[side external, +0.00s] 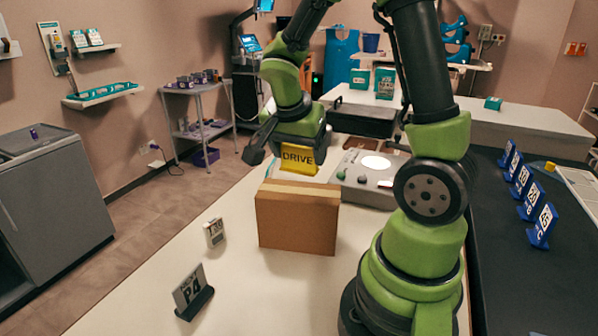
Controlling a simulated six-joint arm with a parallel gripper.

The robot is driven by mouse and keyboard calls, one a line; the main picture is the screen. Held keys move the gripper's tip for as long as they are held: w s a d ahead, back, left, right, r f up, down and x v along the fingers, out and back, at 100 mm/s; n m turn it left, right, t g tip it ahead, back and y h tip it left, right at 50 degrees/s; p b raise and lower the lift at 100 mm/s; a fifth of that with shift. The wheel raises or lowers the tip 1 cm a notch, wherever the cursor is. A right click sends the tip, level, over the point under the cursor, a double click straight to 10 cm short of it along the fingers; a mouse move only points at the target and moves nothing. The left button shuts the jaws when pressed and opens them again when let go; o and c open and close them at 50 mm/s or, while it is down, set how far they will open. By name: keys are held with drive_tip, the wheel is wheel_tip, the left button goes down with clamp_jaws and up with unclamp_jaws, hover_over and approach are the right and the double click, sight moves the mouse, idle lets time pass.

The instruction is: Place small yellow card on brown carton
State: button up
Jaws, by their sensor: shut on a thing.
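A small yellow card (298,159) with the word DRIVE on it shows at the end of my arm. My gripper (292,150) is shut on the card and holds it upright, with its printed face toward the camera. The brown carton (297,221) stands on the white table below, with a tape strip along its top. In this view the card appears above the carton's back edge. A gap shows between the card's lower edge and the carton top. The fingertips are partly hidden by the card and the gripper body.
A small white tag marked 130 (214,233) and a grey P4 sign (192,292) stand on the table left of the carton. Several blue number stands (541,226) line the dark surface at right.

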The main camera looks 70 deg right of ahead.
sight(298, 165)
drive_tip(key=shift+f, duration=2.15)
drive_tip(key=o, duration=0.9)
drive_tip(key=shift+f, duration=0.15)
drive_tip(key=v, duration=1.1)
drive_tip(key=s+a+r+n+t+y, duration=0.6)
drive_tip(key=a+n, duration=0.5)
drive_tip(key=n, duration=0.3)
drive_tip(key=shift+s+a+t+y, duration=0.3)
drive_tip(key=shift+s+t, duration=0.3)
drive_tip(key=shift+s, duration=0.25)
